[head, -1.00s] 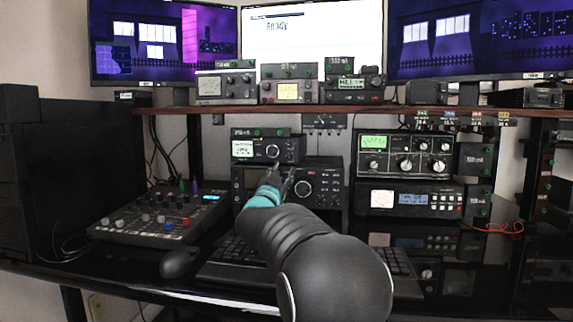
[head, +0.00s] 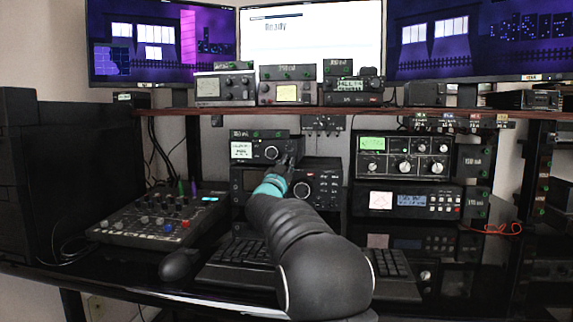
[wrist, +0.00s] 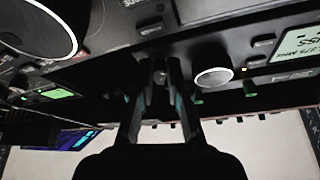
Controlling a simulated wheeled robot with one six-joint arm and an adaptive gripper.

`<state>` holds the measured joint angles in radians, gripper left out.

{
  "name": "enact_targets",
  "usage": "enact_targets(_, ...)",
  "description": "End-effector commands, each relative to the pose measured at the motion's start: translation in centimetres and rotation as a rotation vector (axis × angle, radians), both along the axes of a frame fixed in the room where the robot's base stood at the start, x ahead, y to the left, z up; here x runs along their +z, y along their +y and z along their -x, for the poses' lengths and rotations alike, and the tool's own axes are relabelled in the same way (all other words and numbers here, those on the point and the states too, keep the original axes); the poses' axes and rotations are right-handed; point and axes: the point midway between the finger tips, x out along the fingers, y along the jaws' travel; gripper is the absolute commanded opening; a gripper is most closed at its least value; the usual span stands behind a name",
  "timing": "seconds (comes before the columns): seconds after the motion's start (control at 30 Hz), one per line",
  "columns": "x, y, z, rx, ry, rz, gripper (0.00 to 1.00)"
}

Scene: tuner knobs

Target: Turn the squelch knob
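In the head view, a small upper radio (head: 262,139) has a lit display (head: 242,150) and a white-ringed knob (head: 271,152). My gripper (head: 288,157) is at the right part of its front. The wrist view shows the panel upside down. There, my gripper (wrist: 159,66) has its two fingers apart, with a small knob (wrist: 160,76) seen in the gap between them. I cannot tell whether the fingers touch it. The white-ringed knob (wrist: 213,76) lies to the right of the fingers. No squelch label is readable, so I cannot tell which knob it is.
A larger radio with a big dial (head: 302,190) sits directly below; the dial also shows in the wrist view (wrist: 35,25). The wooden shelf (head: 390,108) runs above. A mixer (head: 150,215), keyboard (head: 238,262) and mouse (head: 177,264) lie on the desk.

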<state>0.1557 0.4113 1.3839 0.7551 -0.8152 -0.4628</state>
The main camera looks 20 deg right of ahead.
Motion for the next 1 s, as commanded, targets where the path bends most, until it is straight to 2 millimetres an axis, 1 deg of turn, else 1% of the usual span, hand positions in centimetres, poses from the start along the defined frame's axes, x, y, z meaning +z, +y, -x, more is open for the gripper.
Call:
enact_targets(0.17, 0.04, 0.03, -0.01, 0.001, -0.004, -0.006, 0.0)
enact_targets(0.23, 0.12, 0.1, -0.06, 0.0, -0.022, -0.033, 0.0)
enact_targets(0.5, 0.47, 0.33, -0.24, 0.001, -0.193, -0.287, 0.0)
enact_targets(0.6, 0.47, 0.32, -0.23, 0.001, -0.24, -0.356, 0.0)
enact_targets(0.73, 0.3, 0.28, -0.2, 0.001, -0.264, -0.391, 0.0)
enact_targets(0.97, 0.25, 0.27, -0.19, -0.001, -0.265, -0.391, 0.0)
enact_targets(1.0, 0.25, 0.27, -0.19, 0.0, -0.265, -0.39, 0.2)
